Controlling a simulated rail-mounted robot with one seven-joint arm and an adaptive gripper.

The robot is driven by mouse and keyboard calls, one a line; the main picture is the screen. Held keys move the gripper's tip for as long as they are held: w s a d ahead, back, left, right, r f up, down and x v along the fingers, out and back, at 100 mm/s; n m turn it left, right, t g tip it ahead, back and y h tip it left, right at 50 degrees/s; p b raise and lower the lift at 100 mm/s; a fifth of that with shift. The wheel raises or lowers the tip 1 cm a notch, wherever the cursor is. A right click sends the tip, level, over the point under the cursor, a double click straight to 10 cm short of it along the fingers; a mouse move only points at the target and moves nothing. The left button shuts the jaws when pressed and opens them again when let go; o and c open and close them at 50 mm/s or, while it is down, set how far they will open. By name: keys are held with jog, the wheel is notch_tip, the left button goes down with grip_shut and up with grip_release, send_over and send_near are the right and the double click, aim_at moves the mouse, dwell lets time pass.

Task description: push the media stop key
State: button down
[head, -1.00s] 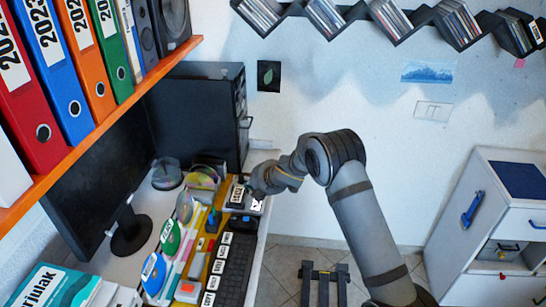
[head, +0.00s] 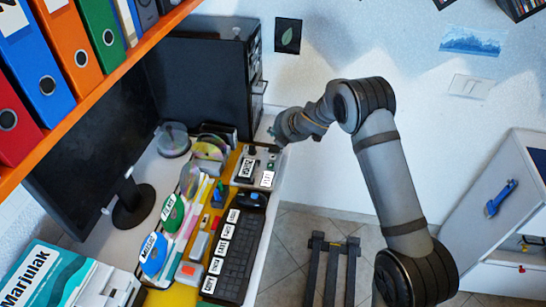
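A black keyboard (head: 238,258) lies on the desk, with a column of white labels along its left side. Their text is too small to read, so I cannot tell which one marks the media stop key. Beyond the keyboard is a small grey panel (head: 257,166) with labels and dark knobs or buttons. My gripper (head: 273,135) is at the far right corner of this panel, seemingly above it and apart from the keyboard. Its fingers are too small to tell whether they are open or shut.
A monitor (head: 95,160) and a black computer tower (head: 205,80) stand left and behind. An orange binder shelf (head: 110,80) overhangs the left.

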aim_at(274, 158)
jog(key=shift+f+b, duration=4.1)
jog(key=shift+f, duration=0.25)
jog(key=shift+f+b, duration=0.45)
jog(key=shift+f+b, duration=0.45)
jog(key=shift+r, duration=0.15)
jog(key=shift+r+p, duration=0.75)
jog(key=shift+p, duration=0.1)
notch_tip(274, 158, up, 5)
jog(key=p, duration=0.5)
